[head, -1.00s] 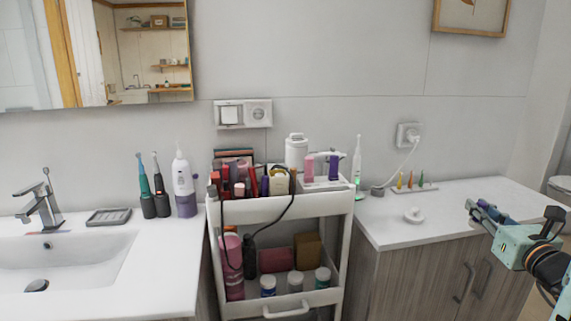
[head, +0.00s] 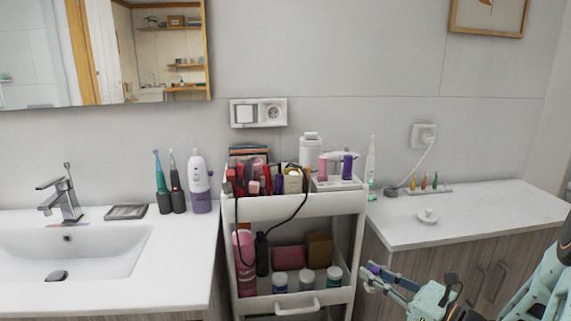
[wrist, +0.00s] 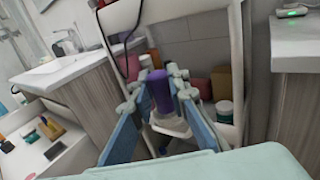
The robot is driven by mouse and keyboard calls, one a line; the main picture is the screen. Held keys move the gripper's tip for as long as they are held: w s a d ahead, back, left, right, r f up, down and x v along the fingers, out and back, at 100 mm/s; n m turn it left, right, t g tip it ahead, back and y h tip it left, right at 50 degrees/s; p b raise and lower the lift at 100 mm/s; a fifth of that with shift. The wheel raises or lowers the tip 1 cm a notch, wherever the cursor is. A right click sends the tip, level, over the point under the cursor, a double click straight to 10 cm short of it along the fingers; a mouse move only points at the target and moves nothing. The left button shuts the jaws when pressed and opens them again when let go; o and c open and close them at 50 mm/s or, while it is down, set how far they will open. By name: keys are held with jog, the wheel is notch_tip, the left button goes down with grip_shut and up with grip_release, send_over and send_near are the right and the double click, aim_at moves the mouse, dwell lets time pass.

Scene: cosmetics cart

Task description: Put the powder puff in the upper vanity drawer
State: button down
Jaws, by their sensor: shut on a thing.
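My gripper (head: 371,279) is low in front of the cart's right side, shut on the powder puff. In the wrist view, the powder puff (wrist: 159,88) shows as a purple upright handle with a pale, wider base, between the two blue fingers of my gripper (wrist: 159,95). In the head view only a small purple bit of it shows. An open white drawer (wrist: 70,142) with several small items inside is at the lower left of the wrist view, by the vanity (wrist: 82,98). I cannot tell whether it is the upper one. The head view does not show it.
The white cart (head: 300,208), full of bottles and tubes, stands between the sink counter (head: 190,245) and the right counter (head: 480,222). A black cable (head: 300,207) hangs over the cart's front.

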jog(key=s+a+n+g+y+p, duration=0.1)
jog(key=s+a+n+g+y, duration=0.25)
jog(key=a, duration=0.45)
notch_tip(320, 180, up, 12)
jog(key=m+t+h+p, duration=0.5)
jog(key=m+h+p, duration=0.1)
jog(key=p, duration=1.2)
jog(key=shift+d+f+t+h+p, duration=0.15)
jog(key=shift+f+t+h+p, duration=0.05)
jog(key=shift+t+h+p, duration=0.2)
